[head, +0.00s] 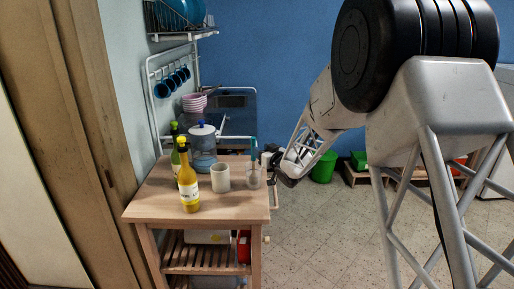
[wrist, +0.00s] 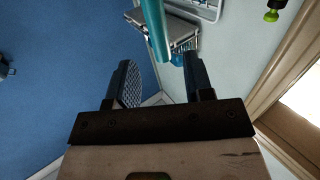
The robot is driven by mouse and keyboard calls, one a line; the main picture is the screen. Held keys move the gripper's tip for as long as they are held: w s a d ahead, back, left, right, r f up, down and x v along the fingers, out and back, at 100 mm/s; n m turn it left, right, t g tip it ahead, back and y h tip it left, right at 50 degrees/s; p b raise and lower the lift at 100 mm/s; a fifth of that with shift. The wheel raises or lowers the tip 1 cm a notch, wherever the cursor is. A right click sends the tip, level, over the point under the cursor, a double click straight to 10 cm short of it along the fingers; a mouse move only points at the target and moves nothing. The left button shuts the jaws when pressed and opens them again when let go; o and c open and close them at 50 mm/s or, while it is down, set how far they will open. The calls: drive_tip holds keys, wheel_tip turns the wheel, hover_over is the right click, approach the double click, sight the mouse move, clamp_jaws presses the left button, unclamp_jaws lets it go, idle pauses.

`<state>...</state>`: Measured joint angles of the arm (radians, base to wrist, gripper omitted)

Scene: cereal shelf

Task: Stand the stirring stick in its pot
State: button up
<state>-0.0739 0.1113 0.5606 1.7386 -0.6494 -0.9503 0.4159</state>
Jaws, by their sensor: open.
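The teal stirring stick (head: 254,149) shows upright above a clear glass pot (head: 253,178) at the right edge of the wooden cart. Its lower end is hard to make out through the glass, so I cannot tell how it sits in the pot. My gripper (head: 272,157) is just right of the stick, near the pot's rim height. In the wrist view the stick (wrist: 157,32) runs down from the top edge, toward the gap between the fingers of my gripper (wrist: 158,78). The fingers are apart, with open space between them, and neither visibly touches the stick.
A cream cup (head: 220,178) stands left of the pot. Bare cart top (head: 235,205) lies in front.

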drive_tip(key=shift+v, duration=2)
drive_tip(key=shift+r, duration=0.1)
drive_tip(key=s+d+r+m+g+h, duration=0.25)
drive_tip(key=s+d+r+h, duration=0.3)
drive_tip(key=s, duration=0.45)
drive_tip(key=s+d+r+m+g+h, duration=0.1)
drive_tip(key=s+d+r+m+h, duration=0.25)
drive_tip(key=s+d, duration=0.4)
drive_tip(key=s+f+m+g+h, duration=0.1)
drive_tip(key=s+g, duration=0.8)
drive_tip(key=s, duration=2.9)
drive_tip(key=shift+d+f, duration=0.25)
